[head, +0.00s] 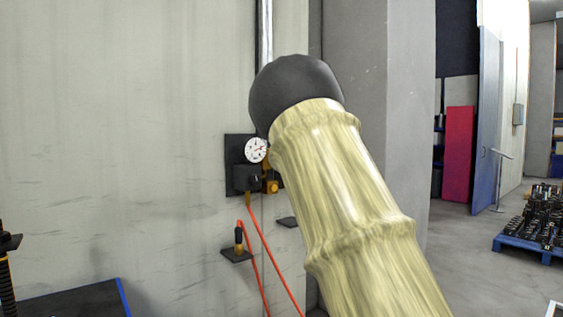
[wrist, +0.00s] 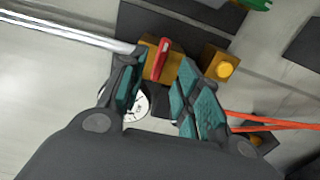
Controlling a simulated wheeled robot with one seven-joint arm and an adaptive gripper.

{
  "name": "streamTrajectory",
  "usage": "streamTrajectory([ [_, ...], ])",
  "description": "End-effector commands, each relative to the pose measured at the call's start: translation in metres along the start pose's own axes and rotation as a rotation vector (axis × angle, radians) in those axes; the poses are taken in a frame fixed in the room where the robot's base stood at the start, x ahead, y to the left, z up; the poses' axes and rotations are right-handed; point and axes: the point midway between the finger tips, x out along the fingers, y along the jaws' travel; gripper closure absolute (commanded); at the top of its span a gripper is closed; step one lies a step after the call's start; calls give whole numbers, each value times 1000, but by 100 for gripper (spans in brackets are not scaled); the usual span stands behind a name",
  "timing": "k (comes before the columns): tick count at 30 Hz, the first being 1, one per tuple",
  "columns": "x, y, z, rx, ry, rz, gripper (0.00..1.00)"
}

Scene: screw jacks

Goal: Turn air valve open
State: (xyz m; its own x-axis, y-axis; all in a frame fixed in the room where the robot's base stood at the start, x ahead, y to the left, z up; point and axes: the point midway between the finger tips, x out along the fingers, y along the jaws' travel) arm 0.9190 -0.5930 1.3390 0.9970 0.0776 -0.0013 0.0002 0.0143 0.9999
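The air valve, a brass body (wrist: 153,66) with a red lever (wrist: 162,58), sits on a dark wall panel in the wrist view. My gripper (wrist: 164,62) has teal finger pads set apart, one either side of the lever; it is open. I see gaps beside the lever, but cannot judge depth or contact. In the head view my arm hides the lever and my gripper. A white pressure gauge (head: 256,150) and black block (head: 246,179) show on the panel (head: 237,144). The gauge (wrist: 138,104) is partly behind the left finger in the wrist view.
A metal pipe (head: 265,35) runs up the wall from the panel. Orange hoses (head: 262,240) hang below it, beside a small bracket (head: 236,255). A brass block with a yellow knob (wrist: 224,68) is right of the fingers. A blue pallet (head: 520,246) of dark parts stands far right.

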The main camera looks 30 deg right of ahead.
Motion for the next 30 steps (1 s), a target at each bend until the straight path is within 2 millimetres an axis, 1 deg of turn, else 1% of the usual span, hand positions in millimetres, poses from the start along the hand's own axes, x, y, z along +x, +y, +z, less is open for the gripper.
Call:
streamTrajectory([
  [1,-11,1,0,2,-1,1,67],
  [6,-42,0,0,2,-1,1,67],
  [9,-57,0,0,1,-1,0,67],
  [13,-71,-1,0,0,0,-1,67],
  [19,-80,-1,0,1,1,-1,67],
  [30,-80,-1,0,0,1,-1,67],
])
